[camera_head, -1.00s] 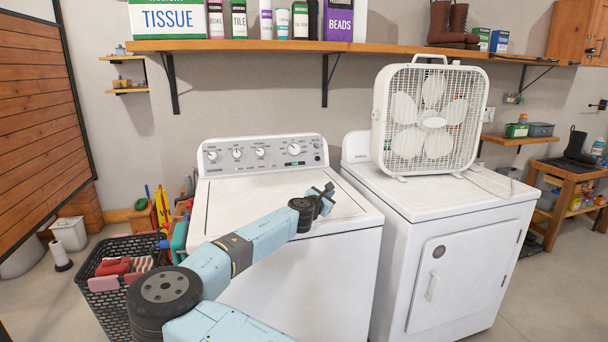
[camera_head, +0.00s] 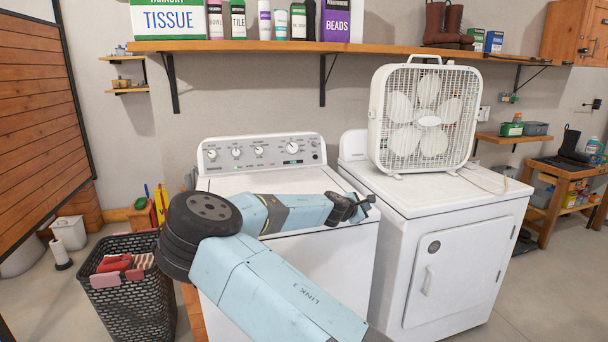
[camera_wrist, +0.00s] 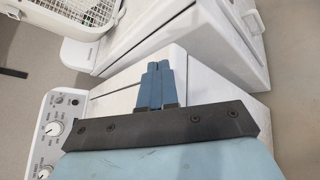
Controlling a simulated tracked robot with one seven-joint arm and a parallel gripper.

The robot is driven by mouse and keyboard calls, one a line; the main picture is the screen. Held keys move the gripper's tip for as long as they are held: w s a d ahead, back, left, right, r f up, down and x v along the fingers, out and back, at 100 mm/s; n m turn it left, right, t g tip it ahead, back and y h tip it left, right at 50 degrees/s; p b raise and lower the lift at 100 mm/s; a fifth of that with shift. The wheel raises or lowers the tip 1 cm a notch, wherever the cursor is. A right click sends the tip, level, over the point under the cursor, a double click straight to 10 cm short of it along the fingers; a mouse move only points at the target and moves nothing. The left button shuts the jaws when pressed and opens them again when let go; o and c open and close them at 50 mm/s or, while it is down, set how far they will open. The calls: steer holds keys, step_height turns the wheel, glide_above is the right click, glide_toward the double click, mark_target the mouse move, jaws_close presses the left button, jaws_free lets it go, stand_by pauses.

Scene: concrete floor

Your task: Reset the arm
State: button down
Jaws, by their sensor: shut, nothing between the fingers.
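My gripper (camera_head: 365,203) is at the end of my light blue arm, in front of the right part of the washer's top in the head view. In the wrist view my gripper (camera_wrist: 158,68) shows two blue fingers side by side, shut with nothing between them. The arm's elbow is raised at the left of the head view and hides part of the washer. The white washer (camera_head: 230,183) stands behind the arm, its knob panel at the back. I cannot tell the exact gap between my gripper and the washer.
A white dryer (camera_head: 465,250) stands right of the washer, with a box fan (camera_head: 424,117) on top. A dark laundry basket (camera_head: 128,290) with items stands at left. A wooden shelf (camera_head: 350,47) with boxes and bottles runs above.

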steer(key=s+d+f+m+g+y, duration=0.35)
steer(key=s+d+m+g, duration=0.25)
steer(key=s+d+m, duration=0.55)
steer(key=s+a+r+m+y, duration=0.2)
steer(key=s+r, duration=0.6)
steer(key=s, duration=0.5)
steer(key=s+a+r+m+t+y, duration=0.1)
steer(key=s+a+r+m+y, duration=0.1)
steer(key=s+r, duration=0.6)
steer(key=s+a+r+m+y, duration=0.2)
steer(key=s+a+r, duration=0.3)
steer(key=s, duration=1.2)
step_height(320, 180, up, 4)
steer(key=shift+s+f+m, duration=0.15)
steer(key=shift+s+m, duration=0.15)
steer(key=shift+m, duration=0.35)
